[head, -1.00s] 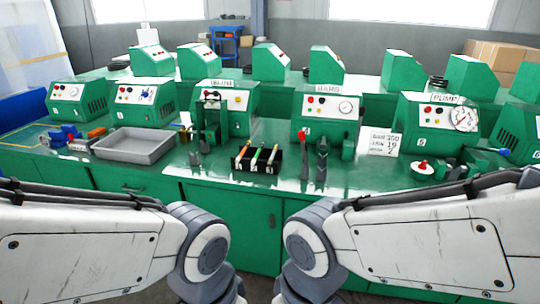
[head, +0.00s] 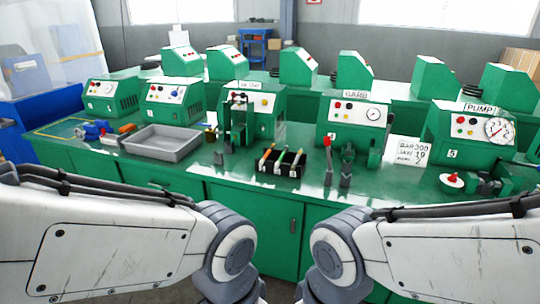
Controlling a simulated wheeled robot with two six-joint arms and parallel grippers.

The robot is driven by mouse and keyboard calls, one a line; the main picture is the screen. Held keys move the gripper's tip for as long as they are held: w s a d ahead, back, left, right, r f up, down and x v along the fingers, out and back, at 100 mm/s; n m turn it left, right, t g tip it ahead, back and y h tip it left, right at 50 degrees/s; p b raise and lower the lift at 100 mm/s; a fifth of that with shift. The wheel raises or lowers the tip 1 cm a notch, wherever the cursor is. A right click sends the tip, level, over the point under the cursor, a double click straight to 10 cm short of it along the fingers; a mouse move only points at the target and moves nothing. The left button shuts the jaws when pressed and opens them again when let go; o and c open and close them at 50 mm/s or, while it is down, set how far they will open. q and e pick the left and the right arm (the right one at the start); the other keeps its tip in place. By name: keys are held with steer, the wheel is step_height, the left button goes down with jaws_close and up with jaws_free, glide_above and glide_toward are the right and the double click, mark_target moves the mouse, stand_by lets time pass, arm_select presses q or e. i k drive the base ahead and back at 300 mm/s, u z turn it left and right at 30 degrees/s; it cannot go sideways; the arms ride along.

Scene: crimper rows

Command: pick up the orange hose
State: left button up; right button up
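A small black rack (head: 278,170) with white labels stands near the front edge of the green bench. Thin sticks lean in it, with orange-toned ones at its left (head: 267,152) and right and a greenish one between; I cannot tell for sure which is the orange hose. A short orange piece (head: 126,128) also lies at the bench's left, beside blue parts. My two arms reach in from the lower left and lower right, well short of these things. Both grippers are out of the picture.
A grey empty tray (head: 162,141) stands left of the rack. Green machines (head: 355,115) line the bench behind. A red-handled lever (head: 328,158) and dark tool stand right of the rack, and a white number card (head: 408,151) is farther right.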

mark_target(262, 161)
steer(key=u, duration=0.3)
steer(key=i, duration=2.45)
steer(key=z, duration=0.4)
